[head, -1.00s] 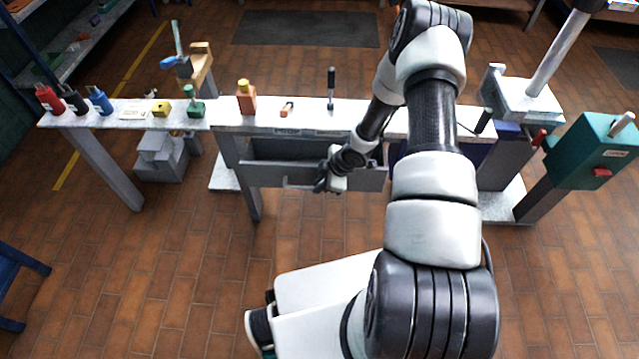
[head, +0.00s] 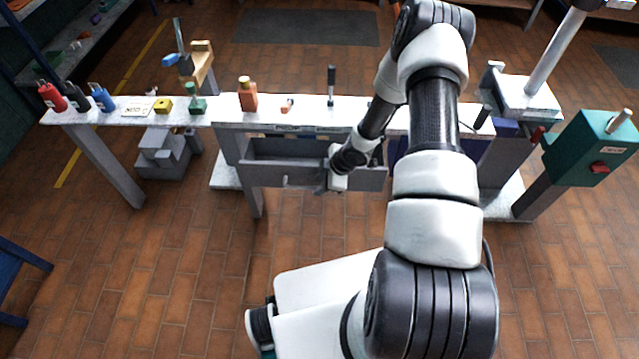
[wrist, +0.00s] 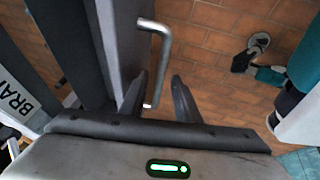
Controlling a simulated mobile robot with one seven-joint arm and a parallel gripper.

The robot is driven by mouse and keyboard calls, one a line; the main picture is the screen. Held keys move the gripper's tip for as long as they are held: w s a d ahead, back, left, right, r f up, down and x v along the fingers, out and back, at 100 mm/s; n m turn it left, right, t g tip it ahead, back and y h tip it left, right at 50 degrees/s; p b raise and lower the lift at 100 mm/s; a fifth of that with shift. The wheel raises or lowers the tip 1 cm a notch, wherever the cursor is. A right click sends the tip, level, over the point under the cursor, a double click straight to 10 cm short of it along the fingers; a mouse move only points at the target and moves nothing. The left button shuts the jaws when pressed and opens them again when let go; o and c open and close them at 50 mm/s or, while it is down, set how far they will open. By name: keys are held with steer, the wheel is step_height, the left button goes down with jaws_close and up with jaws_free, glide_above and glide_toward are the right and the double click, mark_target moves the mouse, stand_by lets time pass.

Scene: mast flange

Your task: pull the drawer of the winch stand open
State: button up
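The winch stand's drawer (head: 270,174) is a grey panel below the bench top in the head view. A dark gap shows above its front; I cannot tell how far out it stands. Its bar handle (head: 292,183) sits on the front face. In the wrist view the handle (wrist: 163,60) is a bent silver bar on the dark grey drawer front (wrist: 122,40). My gripper (wrist: 160,95) is open, and the bar's near end shows between its fingers, closer to the left finger. Contact is not clear. In the head view my gripper (head: 330,186) is at the drawer front, small and partly hidden.
The bench top (head: 355,118) holds several bottles at left, an orange bottle (head: 247,95) and an upright black-handled tool (head: 331,85). A teal box (head: 590,150) with a red switch stands at right. Tiled floor before the drawer is clear left of my arm.

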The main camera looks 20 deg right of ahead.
steer(key=p+v, duration=0.7)
steer(key=v, duration=0.9)
steer(key=shift+d+r, duration=0.15)
steer(key=shift+r, duration=0.2)
steer(key=shift+s, duration=0.15)
steer(key=w+d+r+m+t+h+p, duration=0.1)
steer(key=w+d+r+h, duration=0.15)
steer(key=r, duration=0.55)
steer(key=w+d+r+m+h+p, duration=0.1)
steer(key=d+r+m+h+p, duration=0.15)
steer(key=r, duration=0.55)
step_height(320, 180, up, 17)
steer(key=s+d+m+h+p, duration=0.1)
steer(key=s+m+h+p, duration=0.1)
steer(key=s+m, duration=0.1)
steer(key=s+a+r+m+y+p, duration=0.1)
steer(key=s+a+r+m, duration=0.3)
steer(key=s+r, duration=0.5)
steer(key=s+a+r+m+t+y+p, duration=0.1)
steer(key=s+a+r+m+y+p, duration=0.1)
steer(key=s+a+r, duration=0.7)
steer(key=shift+s+r+m+p, duration=0.55)
steer(key=shift+s+r+m, duration=0.2)
steer(key=shift+m, duration=0.4)
